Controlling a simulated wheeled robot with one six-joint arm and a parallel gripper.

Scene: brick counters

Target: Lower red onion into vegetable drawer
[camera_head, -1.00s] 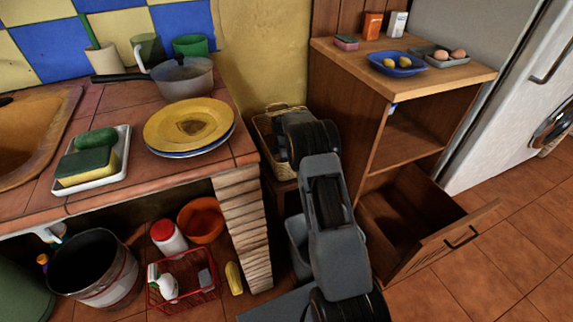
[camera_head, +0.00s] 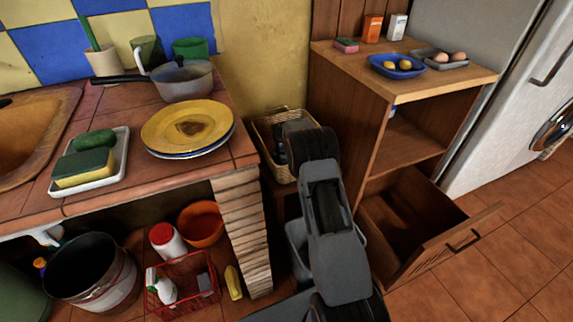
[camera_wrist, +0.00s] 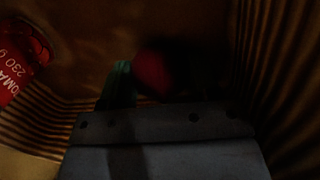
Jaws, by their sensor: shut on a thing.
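A dark red rounded thing (camera_wrist: 152,73), which looks like the red onion, shows dimly in the wrist view. My gripper (camera_wrist: 148,82) is shut on it, with a green piece seen at its left side; the right side is lost in shadow. The vegetable drawer (camera_head: 425,254) is pulled open low in the wooden cabinet, and its inside looks empty where I can see it. My arm reaches over the wicker basket (camera_head: 262,143), left of the cabinet. In the head view, the gripper and the onion are hidden behind my arm.
A red can (camera_wrist: 18,62) is left of my gripper, with ribbed walls around, in the wrist view. The cabinet (camera_head: 345,130) has an open shelf and bears a blue bowl (camera_head: 397,73) and a tray of eggs (camera_head: 440,66). Tiled floor right of the drawer is clear.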

